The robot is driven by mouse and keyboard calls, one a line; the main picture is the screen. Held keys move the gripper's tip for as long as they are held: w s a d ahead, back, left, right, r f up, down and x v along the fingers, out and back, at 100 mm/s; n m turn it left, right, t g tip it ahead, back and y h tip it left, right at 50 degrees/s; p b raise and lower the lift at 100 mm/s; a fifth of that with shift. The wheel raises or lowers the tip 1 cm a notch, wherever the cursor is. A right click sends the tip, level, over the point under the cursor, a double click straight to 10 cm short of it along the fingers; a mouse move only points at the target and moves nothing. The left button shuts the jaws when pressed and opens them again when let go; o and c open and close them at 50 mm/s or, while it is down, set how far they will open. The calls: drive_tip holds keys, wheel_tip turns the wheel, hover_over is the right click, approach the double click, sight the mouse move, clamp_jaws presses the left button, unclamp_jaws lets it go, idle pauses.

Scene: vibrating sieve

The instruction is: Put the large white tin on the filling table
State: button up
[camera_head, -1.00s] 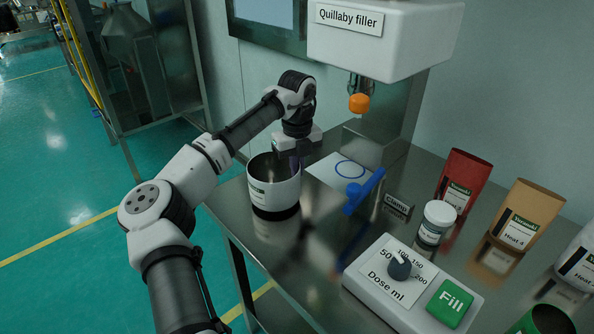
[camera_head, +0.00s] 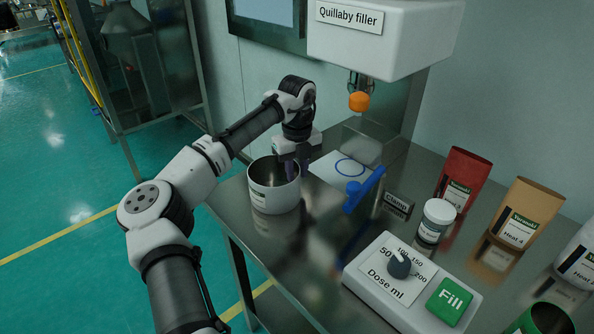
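The large white tin (camera_head: 274,197) is an open-topped, empty-looking white pot with a grey inside. It stands upright on the steel filling table (camera_head: 300,262), near the table's left edge and left of the marked plate. My gripper (camera_head: 295,175) is at the tin's right rim, pointing down. Its two purple fingers are apart, one over the inside of the rim and one outside it. The fingers look open, with the rim between them; the fingertips are partly hidden by the tin.
Right of the tin are a white plate with a blue ring (camera_head: 351,168), a blue clamp handle (camera_head: 364,190) and the filler nozzle (camera_head: 359,102) above. A dose panel (camera_head: 392,270), a small white tin (camera_head: 436,222), a red pouch (camera_head: 461,180) and a brown pouch (camera_head: 517,215) stand further right.

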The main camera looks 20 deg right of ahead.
wheel_tip(320, 180, up, 12)
drive_tip(key=shift+b, duration=0.3)
